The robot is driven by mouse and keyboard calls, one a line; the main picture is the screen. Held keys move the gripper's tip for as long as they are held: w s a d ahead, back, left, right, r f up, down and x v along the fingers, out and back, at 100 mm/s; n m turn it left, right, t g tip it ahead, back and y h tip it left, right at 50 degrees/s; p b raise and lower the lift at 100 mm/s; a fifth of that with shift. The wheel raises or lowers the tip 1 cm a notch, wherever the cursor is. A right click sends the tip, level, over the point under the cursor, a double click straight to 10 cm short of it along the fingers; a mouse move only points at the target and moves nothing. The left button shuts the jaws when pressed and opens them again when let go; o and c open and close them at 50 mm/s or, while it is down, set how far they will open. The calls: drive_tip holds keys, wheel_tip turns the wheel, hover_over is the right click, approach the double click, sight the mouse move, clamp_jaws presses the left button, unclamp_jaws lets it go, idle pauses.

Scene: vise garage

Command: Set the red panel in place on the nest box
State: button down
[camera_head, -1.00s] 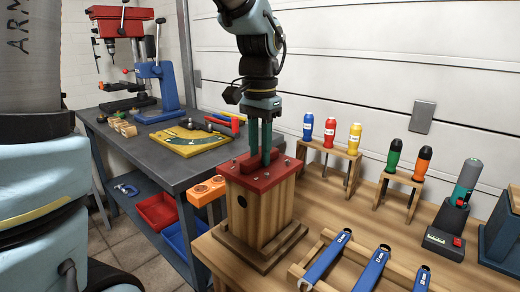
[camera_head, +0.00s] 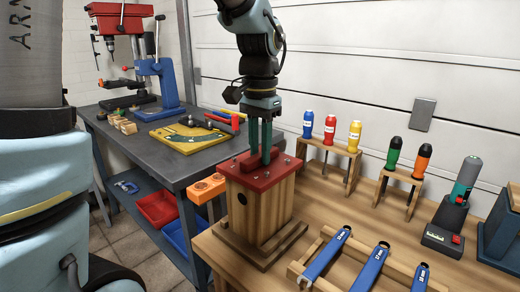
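The red panel (camera_head: 262,180) lies flat on top of the wooden nest box (camera_head: 265,212), covering its top. The nest box stands upright on its stepped base on the wooden bench, with a round dark hole in its front. My gripper (camera_head: 260,158) points straight down at the panel, its teal fingers reaching the raised part in the panel's middle. The fingers look closed around that raised part, though it is mostly hidden between them. Small bolts show near the panel's corners.
Screwdrivers stand in wooden racks (camera_head: 345,150) behind the box. Blue-handled wrenches (camera_head: 328,256) lie on a rack at front right. A cordless tool on a dock (camera_head: 450,215) stands farther right. An orange block (camera_head: 206,188) is just left of the box. A grey workbench (camera_head: 180,172) stands behind left.

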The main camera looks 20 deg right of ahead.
drive_tip(key=shift+c, duration=1.4)
unclamp_jaws()
drive_tip(key=shift+r+p, duration=3.25)
drive_tip(key=shift+r, duration=0.3)
drive_tip(key=a+f+n, duration=0.5)
drive_tip(key=a, duration=0.7)
drive_tip(key=w+a+f+n+t, duration=0.1)
drive_tip(key=a+f+n, duration=0.4)
drive_tip(key=a, duration=0.8)
drive_tip(key=shift+w+f+n+t, duration=0.15)
drive_tip(key=shift+n+t, duration=0.15)
drive_tip(key=shift+n, duration=0.2)
